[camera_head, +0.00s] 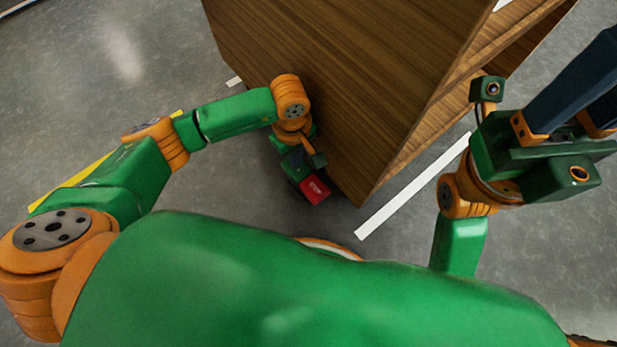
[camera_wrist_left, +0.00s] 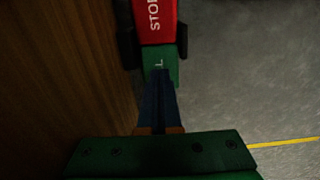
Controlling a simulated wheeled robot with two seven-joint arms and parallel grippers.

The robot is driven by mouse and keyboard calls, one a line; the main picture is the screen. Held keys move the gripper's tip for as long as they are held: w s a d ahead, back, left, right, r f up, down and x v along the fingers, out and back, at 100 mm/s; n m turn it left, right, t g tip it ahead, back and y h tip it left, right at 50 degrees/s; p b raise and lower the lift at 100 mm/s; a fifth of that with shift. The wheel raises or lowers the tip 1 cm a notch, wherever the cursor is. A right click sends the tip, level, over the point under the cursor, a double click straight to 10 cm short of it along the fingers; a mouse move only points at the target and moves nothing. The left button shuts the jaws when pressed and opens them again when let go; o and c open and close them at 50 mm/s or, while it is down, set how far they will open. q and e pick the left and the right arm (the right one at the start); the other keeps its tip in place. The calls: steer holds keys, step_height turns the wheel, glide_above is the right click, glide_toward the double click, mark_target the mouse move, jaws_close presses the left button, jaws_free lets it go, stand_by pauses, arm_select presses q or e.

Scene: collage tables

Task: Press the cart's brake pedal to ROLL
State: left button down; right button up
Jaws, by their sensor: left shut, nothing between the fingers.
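The cart is a wooden box-like body (camera_head: 330,70) with a brake pedal at its lower side. The pedal's red half (camera_head: 314,190) shows in the head view. In the left wrist view this red half (camera_wrist_left: 156,20) reads "STOP", and a green half (camera_wrist_left: 160,62) with a partly covered word ending in L lies nearer. My left gripper (camera_wrist_left: 161,75) is shut and empty, its blue fingertips over the green half; I cannot tell if they touch it. In the head view my left wrist partly hides the pedal. My right gripper (camera_head: 588,95) is open and empty at the right, fingertips out of frame.
The cart's wooden side stands close beside my left gripper, on the left in the wrist view. A white floor stripe (camera_head: 412,186) runs right of the cart, and a yellow stripe (camera_head: 75,187) lies at the left. The grey floor (camera_head: 130,90) is clear left of the cart.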

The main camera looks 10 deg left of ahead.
arm_select(q)
steer(key=shift+f, duration=0.3)
steer(key=shift+r, duration=0.1)
step_height(320, 180, up, 7)
steer(key=p, duration=0.5)
steer(key=shift+s, duration=0.1)
